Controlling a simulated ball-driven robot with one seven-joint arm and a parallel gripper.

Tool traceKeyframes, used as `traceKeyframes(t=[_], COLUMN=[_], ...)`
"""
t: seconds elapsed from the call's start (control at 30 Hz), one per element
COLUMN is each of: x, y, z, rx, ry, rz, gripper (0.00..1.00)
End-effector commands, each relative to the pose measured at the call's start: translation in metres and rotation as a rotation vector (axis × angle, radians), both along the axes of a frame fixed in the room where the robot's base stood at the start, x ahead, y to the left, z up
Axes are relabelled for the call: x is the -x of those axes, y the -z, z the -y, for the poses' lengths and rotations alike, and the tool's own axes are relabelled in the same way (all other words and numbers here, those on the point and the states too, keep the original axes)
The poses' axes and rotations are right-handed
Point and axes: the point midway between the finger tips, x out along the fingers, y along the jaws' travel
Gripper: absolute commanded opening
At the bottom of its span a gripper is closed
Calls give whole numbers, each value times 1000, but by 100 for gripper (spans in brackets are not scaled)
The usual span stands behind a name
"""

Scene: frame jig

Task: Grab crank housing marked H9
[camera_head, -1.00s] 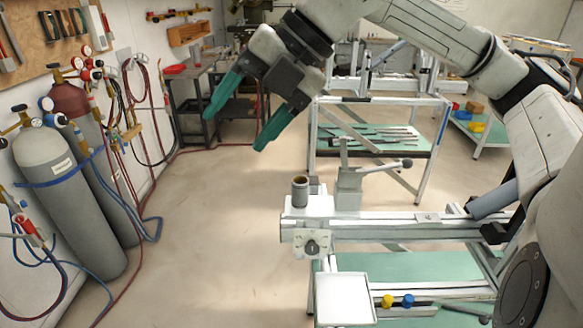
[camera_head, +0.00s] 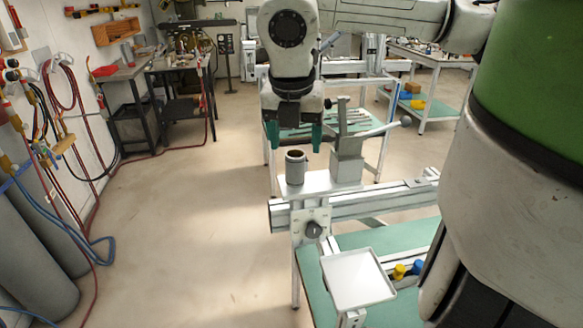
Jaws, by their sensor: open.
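A short grey hollow cylinder (camera_head: 296,168) with a dark opening stands upright on the near left end of the metal frame jig (camera_head: 340,213). It looks like the crank housing, but I can read no H9 mark on it. My gripper (camera_head: 294,146) points down with its two teal fingers spread, one to each side of the cylinder's top in the picture. The fingertips appear just above the rim, and nothing is between them. I cannot tell the exact depth gap or whether they touch.
A grey lever clamp (camera_head: 348,157) stands close to the right of the cylinder. A knob (camera_head: 313,230) sits on the jig's front face. A white tray (camera_head: 357,279) is below, with yellow and blue knobs beside it. Gas cylinders (camera_head: 30,258) stand at left; the floor between is clear.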

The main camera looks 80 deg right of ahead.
Motion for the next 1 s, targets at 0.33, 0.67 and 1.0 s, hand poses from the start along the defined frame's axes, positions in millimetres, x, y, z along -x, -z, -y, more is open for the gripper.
traceKeyframes(t=[0.33,0.67,1.0], x=[-1,-2,-2], y=[28,65,66], z=[4,13,13], rx=[-5,-3,-1], ry=[-4,-2,-2], rz=[0,1,1], gripper=[70,70,58])
